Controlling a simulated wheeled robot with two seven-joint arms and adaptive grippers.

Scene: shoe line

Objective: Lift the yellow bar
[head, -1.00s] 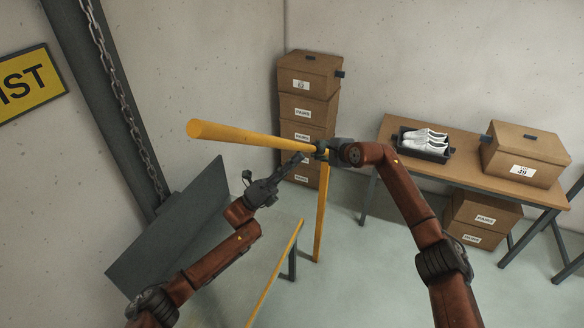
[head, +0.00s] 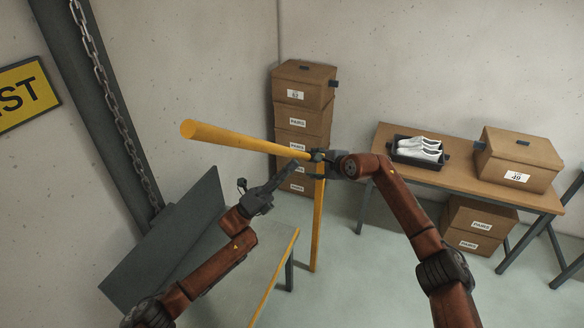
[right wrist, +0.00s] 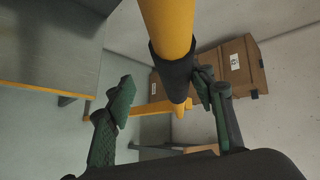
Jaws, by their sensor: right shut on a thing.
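The yellow bar (head: 245,141) slants across the middle of the head view, its near round end free at the left. My right gripper (head: 318,158) is at its far end. In the right wrist view the bar (right wrist: 167,22) runs down into a dark sleeve (right wrist: 175,75) between the fingers of my right gripper (right wrist: 162,108), which holds it there. My left gripper (head: 296,168) is below the bar, near its far end. Its fingers are seen edge-on, so their opening is unclear, and I cannot tell if it touches the bar.
A yellow post (head: 318,225) stands below the bar's far end. A yellow-edged table (head: 240,285) is in front, with a dark slanted panel (head: 170,245) at left. Stacked boxes (head: 303,85) stand behind. A wooden table (head: 460,180) at right bears shoes (head: 418,147) and a box.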

